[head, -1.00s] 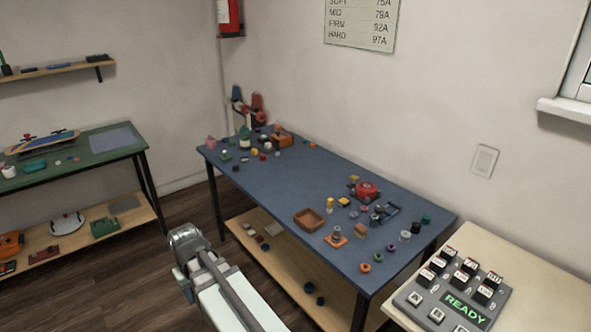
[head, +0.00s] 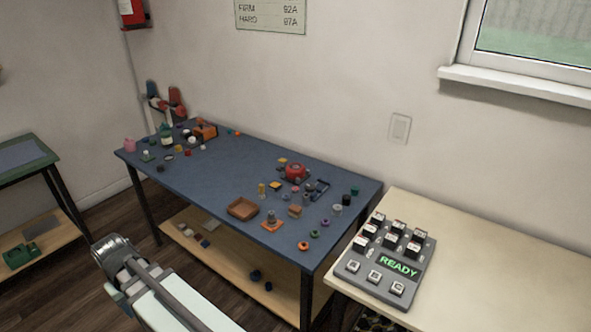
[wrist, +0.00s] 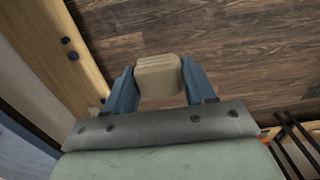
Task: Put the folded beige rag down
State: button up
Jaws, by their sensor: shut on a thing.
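In the wrist view my gripper (wrist: 160,84) is shut on the folded beige rag (wrist: 159,76), a small rounded bundle between the two blue fingers. Behind the rag in that view is dark wooden floor, so it is held in the air. In the head view my arm reaches in from the bottom, in front of the blue table (head: 215,192). The rag and the fingertips are hidden there.
The blue table holds a brown tray (head: 242,208), a red round item (head: 294,172) and many small parts. Its middle left is mostly clear. A lower wooden shelf (head: 222,258) holds a few things. On the right, a pale table (head: 490,250) bears a button panel (head: 385,262) reading READY.

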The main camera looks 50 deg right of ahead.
dwell(0.3)
jog(key=w+d+r+m, duration=0.2)
jog(key=w+d, duration=0.2)
jog(key=d, duration=0.7)
jog(key=m, duration=0.7)
send_near(277, 210)
jog(key=shift+f, duration=3.25)
jog(key=shift+f, duration=0.1)
jog(key=o, duration=1.1)
